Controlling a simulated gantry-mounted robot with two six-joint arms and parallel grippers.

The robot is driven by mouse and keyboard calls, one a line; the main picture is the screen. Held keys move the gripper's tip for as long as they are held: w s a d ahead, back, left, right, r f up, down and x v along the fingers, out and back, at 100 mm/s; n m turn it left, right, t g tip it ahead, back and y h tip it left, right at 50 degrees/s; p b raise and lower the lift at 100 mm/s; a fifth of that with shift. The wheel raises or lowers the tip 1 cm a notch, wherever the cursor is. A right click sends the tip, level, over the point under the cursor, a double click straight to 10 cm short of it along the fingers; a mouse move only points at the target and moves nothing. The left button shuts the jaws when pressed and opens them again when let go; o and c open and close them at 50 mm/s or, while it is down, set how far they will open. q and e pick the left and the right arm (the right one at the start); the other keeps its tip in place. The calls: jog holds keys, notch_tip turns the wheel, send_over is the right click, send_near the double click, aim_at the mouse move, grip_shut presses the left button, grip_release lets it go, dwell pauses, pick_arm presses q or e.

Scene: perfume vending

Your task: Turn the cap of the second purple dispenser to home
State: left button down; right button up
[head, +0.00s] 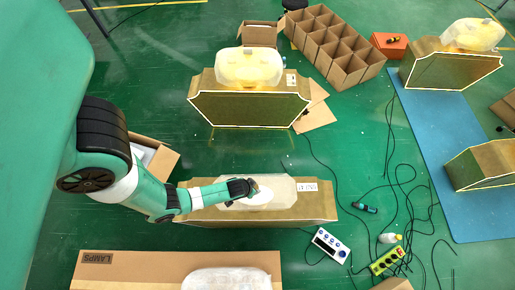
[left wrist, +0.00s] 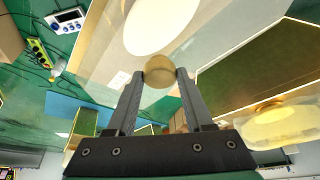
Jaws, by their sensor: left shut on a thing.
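No dispenser looks purple. A pale translucent dispenser (head: 284,190) stands on a gold-brown base (head: 255,212) in the middle of the head view. My left gripper (head: 252,187) reaches over it from the left. In the left wrist view the two fingers (left wrist: 161,78) are shut on a small round gold-brown cap (left wrist: 160,66). A white oval (left wrist: 160,22) on the dispenser shows beyond it. The cap's turn angle cannot be told. My right gripper is not in view.
A lit yellow dispenser (head: 248,68) stands behind, and another (head: 474,35) at the far right. A divided carton (head: 335,45) stands at the back. A long box (head: 125,265) is in front. Cables, a control box (head: 330,245) and a power strip (head: 387,261) lie on the green floor.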

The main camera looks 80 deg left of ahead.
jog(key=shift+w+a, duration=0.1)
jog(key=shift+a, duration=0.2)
pick_arm(q)
jog(key=shift+c, duration=1.5)
grip_release()
jog(key=p+v, duration=0.5)
jog(key=v, duration=0.6)
jog(key=shift+s+r+p, duration=0.15)
jog(key=shift+r+p, duration=0.1)
jog(key=shift+p, duration=0.05)
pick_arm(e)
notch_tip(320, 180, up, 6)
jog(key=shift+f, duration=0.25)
